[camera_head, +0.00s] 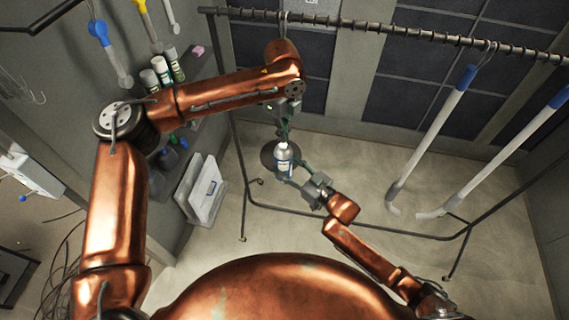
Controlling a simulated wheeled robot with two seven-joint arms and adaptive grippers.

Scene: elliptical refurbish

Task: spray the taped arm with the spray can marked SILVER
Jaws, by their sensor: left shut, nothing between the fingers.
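The spray can (284,160), silver-grey with a white-and-blue label and a pale top, is upright in front of me. Its label is too small to read. My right gripper (285,170) is shut around the can's body. My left gripper (283,135) points down, shut and empty, just above the can's top; I cannot tell whether it touches. The blue looks like tape or a sleeve.
A dark rack rail (400,28) crosses the top, its frame reaching the floor. Several cans (161,70) and a pink block (198,51) sit on the left shelf. A white panel (205,190) leans below. A dark disc (268,154) is behind the can.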

